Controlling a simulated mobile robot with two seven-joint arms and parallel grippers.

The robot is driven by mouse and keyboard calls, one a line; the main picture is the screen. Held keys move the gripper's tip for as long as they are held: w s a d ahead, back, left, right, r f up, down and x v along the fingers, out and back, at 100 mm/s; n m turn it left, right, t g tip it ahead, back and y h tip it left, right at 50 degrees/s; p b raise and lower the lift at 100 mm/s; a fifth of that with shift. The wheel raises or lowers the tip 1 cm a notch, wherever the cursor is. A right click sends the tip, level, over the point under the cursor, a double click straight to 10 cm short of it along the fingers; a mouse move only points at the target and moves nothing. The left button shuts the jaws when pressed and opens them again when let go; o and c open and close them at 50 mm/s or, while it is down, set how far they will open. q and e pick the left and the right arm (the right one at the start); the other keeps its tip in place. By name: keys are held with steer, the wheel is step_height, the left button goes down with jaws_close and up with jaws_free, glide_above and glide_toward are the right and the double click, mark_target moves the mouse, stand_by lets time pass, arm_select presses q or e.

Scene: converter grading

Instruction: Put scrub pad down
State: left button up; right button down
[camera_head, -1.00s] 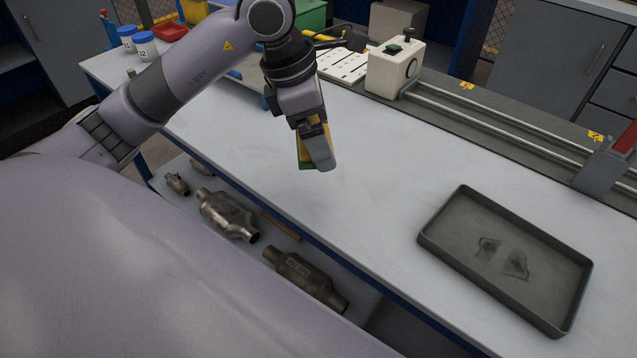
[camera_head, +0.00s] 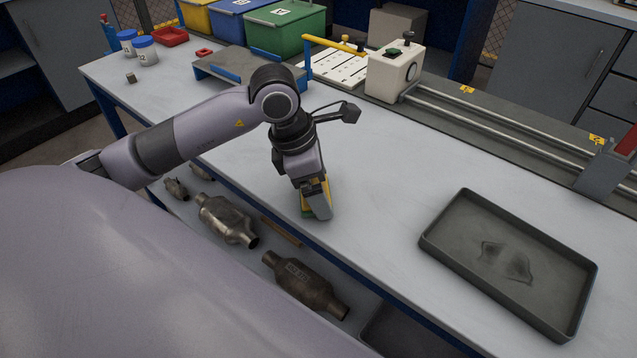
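The scrub pad (camera_head: 305,211), yellow and green, is between the fingers of my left gripper (camera_head: 318,208). Most of the pad is hidden by the near finger. The gripper points down and appears closed on the pad, which is at or just above the white tabletop near the bench's front edge. I cannot tell whether the pad touches the table. My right gripper is not in view.
A dark tray (camera_head: 450,245) with a stained floor sits on the bench at right. A white clamp unit (camera_head: 393,72) with rails stands behind. Catalytic converters (camera_head: 228,218) lie on a shelf below the front edge. The tabletop between gripper and tray is clear.

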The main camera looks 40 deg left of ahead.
arm_select(q)
steer(key=shift+f, duration=0.2)
steer(key=o, duration=0.7)
steer(key=shift+r, duration=0.1)
steer(key=shift+o, duration=0.2)
steer(key=shift+r, duration=0.3)
steer(key=v, duration=1.1)
steer(key=shift+r+p, duration=0.35)
steer(key=shift+s+a, duration=0.1)
steer(key=shift+s, duration=0.05)
